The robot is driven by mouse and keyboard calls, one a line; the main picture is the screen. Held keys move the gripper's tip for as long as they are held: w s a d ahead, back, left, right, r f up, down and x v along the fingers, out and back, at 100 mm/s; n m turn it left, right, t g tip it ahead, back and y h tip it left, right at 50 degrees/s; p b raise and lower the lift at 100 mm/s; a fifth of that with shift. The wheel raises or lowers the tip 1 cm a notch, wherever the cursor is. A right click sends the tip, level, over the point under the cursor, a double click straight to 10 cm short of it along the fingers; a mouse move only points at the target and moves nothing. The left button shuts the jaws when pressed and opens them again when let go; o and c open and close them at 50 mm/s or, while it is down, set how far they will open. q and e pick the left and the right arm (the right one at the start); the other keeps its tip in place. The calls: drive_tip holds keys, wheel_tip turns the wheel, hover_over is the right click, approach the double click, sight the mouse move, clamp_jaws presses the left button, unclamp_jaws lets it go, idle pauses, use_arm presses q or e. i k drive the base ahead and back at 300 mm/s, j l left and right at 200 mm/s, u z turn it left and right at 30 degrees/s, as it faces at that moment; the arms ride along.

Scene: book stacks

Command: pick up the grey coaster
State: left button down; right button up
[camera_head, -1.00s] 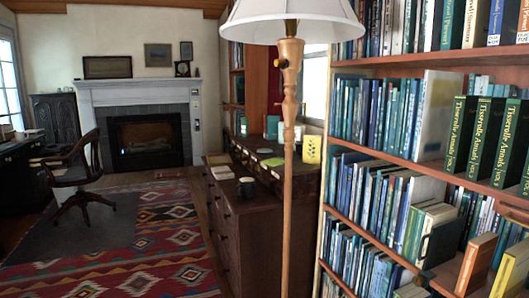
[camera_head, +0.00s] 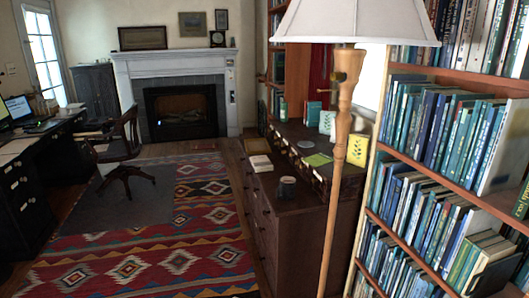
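I cannot make out a grey coaster for certain in the head view. A small dark mug-like object (camera_head: 287,187) stands on top of the brown wooden dresser (camera_head: 300,222). It is too small to tell whether anything lies under it. A flat green item (camera_head: 318,160) and a pale stack (camera_head: 261,163) also lie on the dresser. Neither of my grippers is in view.
A floor lamp (camera_head: 334,195) stands close in front of the dresser's right side. A full bookcase (camera_head: 425,170) fills the right. A wooden chair (camera_head: 122,148) and a dark desk (camera_head: 25,185) stand left. The patterned rug (camera_head: 150,250) between is mostly clear.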

sight(305, 144)
drive_tip(key=i+j+u, duration=0.3)
drive_tip(key=i, duration=0.6)
drive_tip(key=i+u, duration=0.25)
drive_tip(key=i, duration=0.65)
drive_tip(key=i+j+z, duration=0.1)
drive_tip(key=i+z, duration=0.3)
drive_tip(key=i, duration=0.15)
drive_tip(key=i+j+z, duration=0.25)
drive_tip(key=i+z, duration=0.2)
drive_tip(key=i+j+z, duration=0.4)
drive_tip(key=i+j, duration=0.05)
drive_tip(key=i, duration=0.05)
